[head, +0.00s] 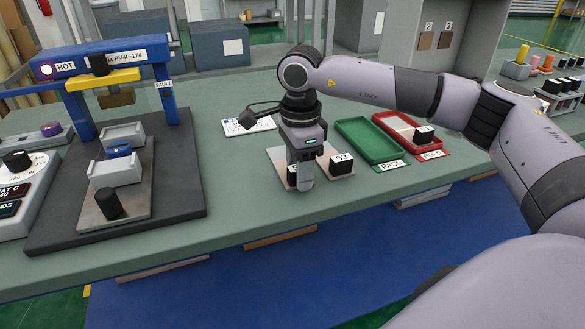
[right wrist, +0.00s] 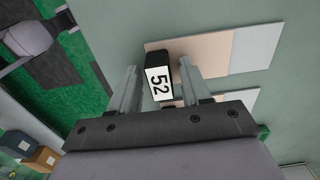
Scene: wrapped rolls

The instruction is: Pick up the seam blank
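Small black blocks with white labels are in view; I cannot tell which is the seam blank from its look alone. One, marked S2 or 52 (right wrist: 158,80), stands between the fingers of my right gripper (right wrist: 158,88), with a gap on both sides. The right gripper (head: 300,184) is open and points down over a pale plate; in the head view it hides most of that block (head: 291,176). Another block, marked S3 or 53 (head: 342,164), stands on the plate just right of the gripper. My left gripper is in neither view.
A green PASS tray (head: 371,143) and a red HOLD tray (head: 440,151) with a black block (head: 423,135) in it lie to the right. A blue press marked HOT (head: 105,57) stands at left. A white card (head: 249,125) lies behind the gripper.

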